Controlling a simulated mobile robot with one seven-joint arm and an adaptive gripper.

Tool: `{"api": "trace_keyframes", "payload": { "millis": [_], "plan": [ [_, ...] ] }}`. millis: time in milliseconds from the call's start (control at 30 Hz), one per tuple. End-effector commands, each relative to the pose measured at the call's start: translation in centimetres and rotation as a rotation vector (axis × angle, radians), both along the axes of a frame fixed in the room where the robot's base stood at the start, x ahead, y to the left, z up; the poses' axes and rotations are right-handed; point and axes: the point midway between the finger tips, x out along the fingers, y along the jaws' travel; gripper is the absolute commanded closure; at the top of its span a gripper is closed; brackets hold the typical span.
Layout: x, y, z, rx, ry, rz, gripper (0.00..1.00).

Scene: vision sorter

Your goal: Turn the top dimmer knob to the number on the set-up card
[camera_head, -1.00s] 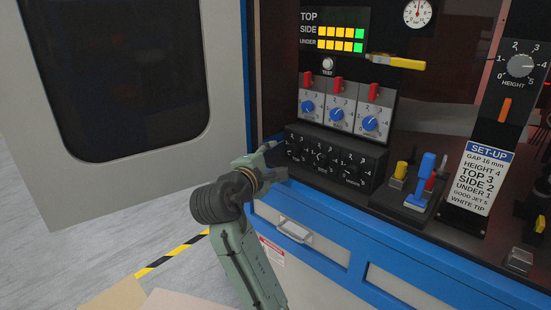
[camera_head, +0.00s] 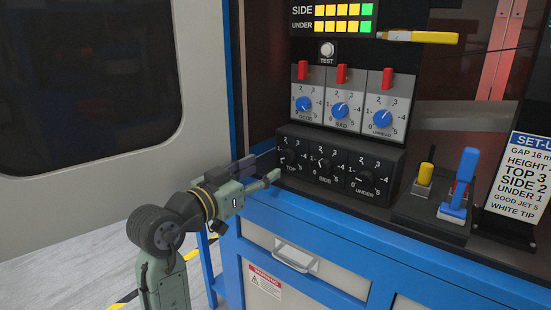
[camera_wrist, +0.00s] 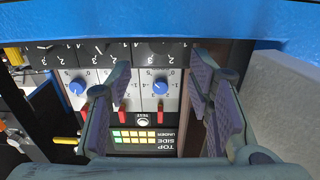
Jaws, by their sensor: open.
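The black dimmer box (camera_head: 340,190) carries three black knobs marked TOP, SIDE and UNDER. The TOP knob (camera_head: 289,157) is at its left end; its pointer is too small to read surely. The white set-up card (camera_head: 515,190) reads TOP 3, SIDE 2, UNDER 1. My gripper (camera_head: 262,169) is open and empty, just left of and in front of the box's left end, apart from the TOP knob. In the upside-down wrist view my open fingers (camera_wrist: 160,70) frame the panel, with the dimmer box (camera_wrist: 120,47) at the top edge.
Above the box are blue knobs (camera_head: 340,110) with red switches (camera_head: 342,74). A blue-handled lever (camera_head: 460,180) and a yellow knob (camera_head: 426,173) stand to the right. The blue cabinet edge (camera_head: 330,228) runs below. A large open door (camera_head: 200,170) is at left.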

Motion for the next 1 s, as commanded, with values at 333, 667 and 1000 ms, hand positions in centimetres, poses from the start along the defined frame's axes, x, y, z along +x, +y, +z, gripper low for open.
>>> {"api": "trace_keyframes", "payload": {
  "millis": [333,667,1000],
  "plan": [
    [5.2,-3.9,0.2,-0.001,0.003,-0.001,0.53],
    [7.0,-5.1,0.0,-0.002,0.003,0.002,0.53],
    [7.0,-5.1,0.0,-0.002,0.003,0.002,0.62]
  ]
}}
